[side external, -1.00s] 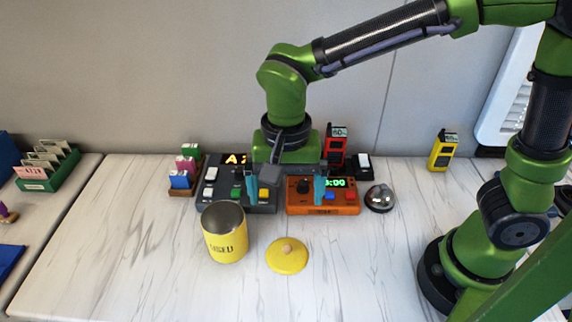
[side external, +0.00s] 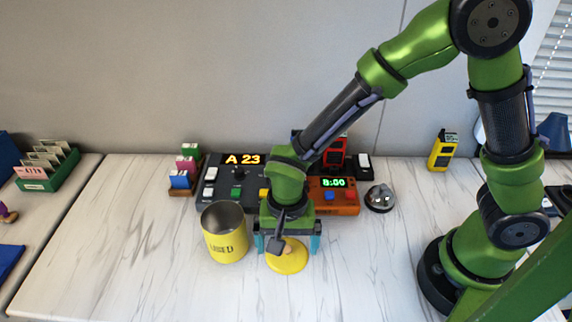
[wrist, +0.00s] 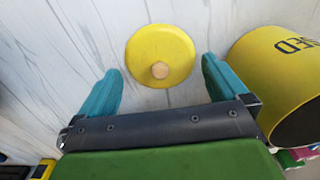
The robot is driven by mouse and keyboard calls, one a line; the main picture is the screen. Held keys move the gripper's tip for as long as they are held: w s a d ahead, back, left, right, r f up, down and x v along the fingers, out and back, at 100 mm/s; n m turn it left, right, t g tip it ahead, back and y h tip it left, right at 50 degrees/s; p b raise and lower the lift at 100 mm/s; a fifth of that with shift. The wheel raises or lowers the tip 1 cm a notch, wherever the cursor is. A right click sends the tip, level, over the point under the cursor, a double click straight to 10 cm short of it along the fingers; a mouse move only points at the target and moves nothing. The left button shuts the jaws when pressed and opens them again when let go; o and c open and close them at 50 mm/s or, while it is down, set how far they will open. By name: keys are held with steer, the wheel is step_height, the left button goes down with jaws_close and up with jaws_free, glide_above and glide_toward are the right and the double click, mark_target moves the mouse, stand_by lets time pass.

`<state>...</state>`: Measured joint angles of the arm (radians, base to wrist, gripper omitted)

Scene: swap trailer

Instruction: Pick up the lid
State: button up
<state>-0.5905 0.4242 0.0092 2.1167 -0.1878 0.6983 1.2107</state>
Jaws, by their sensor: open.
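The lid (side external: 287,258) is a round yellow disc with a small wooden knob, lying flat on the white table. In the side view my gripper (side external: 287,247) is over its back part and hides some of it. In the wrist view the lid (wrist: 160,52) lies ahead, roughly centred between the two teal fingers of my gripper (wrist: 162,82). The gripper is open and empty, and its fingers are apart from the lid. A yellow open canister marked "USED" (side external: 225,238) stands upright to the left; it also shows in the wrist view (wrist: 275,72).
A dark console reading "A 23" (side external: 225,190) and an orange timer box reading "8:00" (side external: 345,205) stand behind the gripper. A silver bell (side external: 380,198) is to the right. A small rack of coloured blocks (side external: 184,177) is at back left. The table front is clear.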

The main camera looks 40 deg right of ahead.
steer(key=shift+f, duration=0.75)
steer(key=c, duration=1)
steer(key=shift+c, duration=0.2)
